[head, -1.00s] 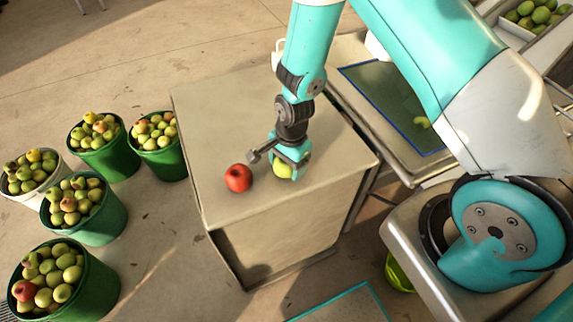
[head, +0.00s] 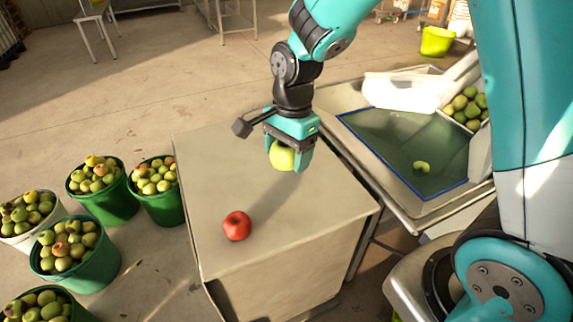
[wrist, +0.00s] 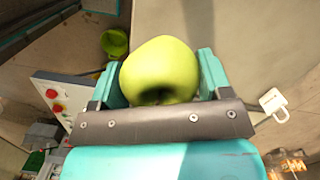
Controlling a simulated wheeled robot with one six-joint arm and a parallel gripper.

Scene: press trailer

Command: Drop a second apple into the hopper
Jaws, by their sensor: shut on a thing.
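My gripper (head: 290,152) is shut on a green apple (head: 282,156) and holds it in the air above the box-like stand (head: 300,222). In the wrist view the same green apple (wrist: 160,72) sits between the two teal fingers, its dark hollow end facing the camera. A red apple (head: 237,225) rests on the stand's top, to the left and in front of my gripper. The hopper may be the metal basin (head: 395,150) with a blue-edged dark green floor at the right, where a small yellow-green piece (head: 421,167) lies; I cannot tell for sure.
Several green buckets (head: 105,208) and a white one (head: 35,237), full of apples, stand on the floor at the left. A bin of green apples (head: 468,108) is beyond the basin. A lime bucket (head: 437,40) stands at the back. The wrist view shows a panel with red buttons (wrist: 55,100).

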